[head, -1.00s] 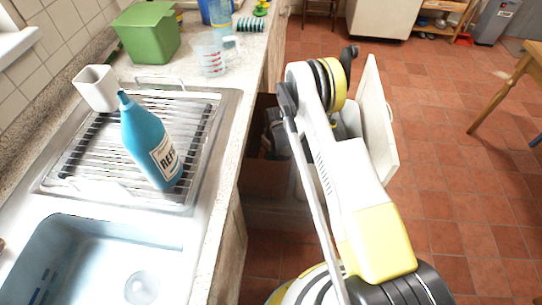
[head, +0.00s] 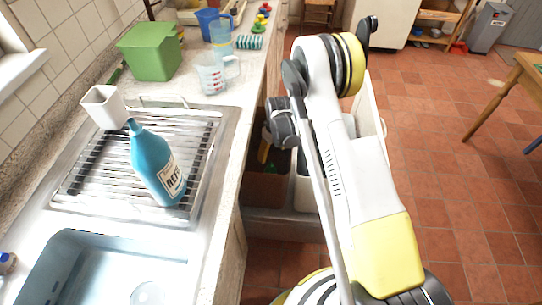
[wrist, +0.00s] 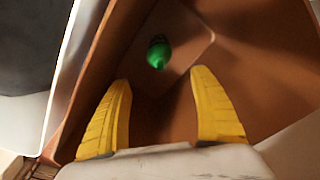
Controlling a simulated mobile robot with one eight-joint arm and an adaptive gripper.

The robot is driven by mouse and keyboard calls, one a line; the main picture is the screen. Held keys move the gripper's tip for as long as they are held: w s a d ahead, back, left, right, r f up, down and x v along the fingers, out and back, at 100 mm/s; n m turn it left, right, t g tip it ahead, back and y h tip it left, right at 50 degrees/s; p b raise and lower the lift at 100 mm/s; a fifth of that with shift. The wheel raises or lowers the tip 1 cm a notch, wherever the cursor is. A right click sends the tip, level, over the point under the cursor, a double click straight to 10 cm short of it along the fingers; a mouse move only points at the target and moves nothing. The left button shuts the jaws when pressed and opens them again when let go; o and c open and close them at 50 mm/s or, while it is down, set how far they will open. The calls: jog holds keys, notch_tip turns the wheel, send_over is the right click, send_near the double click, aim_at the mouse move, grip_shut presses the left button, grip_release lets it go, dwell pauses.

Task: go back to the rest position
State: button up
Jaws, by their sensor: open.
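My gripper (wrist: 160,80) is open in the wrist view, with its two yellow fingers spread and nothing between them. It points down into a brown bin (wrist: 270,60). A green object (wrist: 158,54) lies in the bin beyond the fingertips, apart from them.
The counter edge runs close along the left of my gripper. A blue bottle (head: 157,165) and white cup (head: 103,106) stand by the sink (head: 90,275). Tiled floor (head: 460,190) is clear to the right.

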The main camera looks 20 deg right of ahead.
jog(key=shift+r, duration=0.35)
